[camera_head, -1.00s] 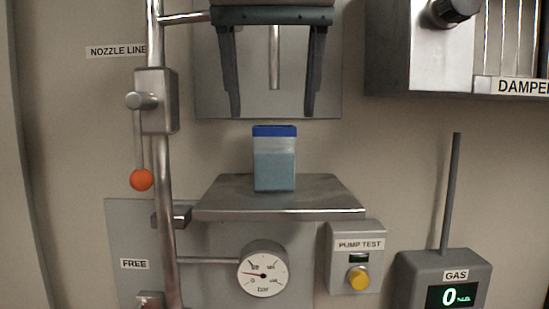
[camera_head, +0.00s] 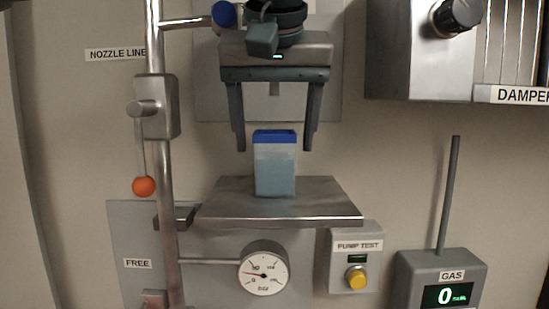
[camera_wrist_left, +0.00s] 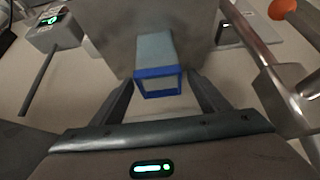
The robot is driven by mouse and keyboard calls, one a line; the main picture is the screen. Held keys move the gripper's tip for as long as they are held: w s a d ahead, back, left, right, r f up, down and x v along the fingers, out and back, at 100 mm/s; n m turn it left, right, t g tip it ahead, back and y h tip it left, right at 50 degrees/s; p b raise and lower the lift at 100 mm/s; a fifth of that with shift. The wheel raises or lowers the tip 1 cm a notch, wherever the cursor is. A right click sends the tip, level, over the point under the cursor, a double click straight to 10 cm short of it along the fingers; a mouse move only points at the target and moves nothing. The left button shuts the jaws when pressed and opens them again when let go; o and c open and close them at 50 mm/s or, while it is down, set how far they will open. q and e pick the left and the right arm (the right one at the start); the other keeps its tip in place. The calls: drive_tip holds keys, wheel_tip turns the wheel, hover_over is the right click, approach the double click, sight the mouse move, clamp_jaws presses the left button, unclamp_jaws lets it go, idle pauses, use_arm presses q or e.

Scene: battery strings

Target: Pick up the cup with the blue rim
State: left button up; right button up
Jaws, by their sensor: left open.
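The cup with the blue rim (camera_head: 274,165) is a square, translucent container with pale blue contents. It stands upright on the metal shelf (camera_head: 240,212) in the head view. My left gripper (camera_head: 274,148) is open, with its fingers pointing down on either side of the cup's top and apart from it. In the left wrist view the cup (camera_wrist_left: 155,55) shows between the two fingers of my left gripper (camera_wrist_left: 158,85), its blue rim nearest the camera. My right gripper is not in view.
A vertical pipe with a valve lever and orange knob (camera_head: 144,186) stands left of the shelf. A gauge (camera_head: 263,272) and the pump test box (camera_head: 356,262) are below. The damper box (camera_head: 425,60) and the gas meter (camera_head: 444,285) are at right.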

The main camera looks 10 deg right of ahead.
use_arm(q)
drive_tip(key=shift+w+f, duration=0.15)
drive_tip(key=shift+f, duration=0.05)
idle(0.3)
drive_tip(key=c, duration=1.2)
drive_tip(key=shift+r, duration=0.15)
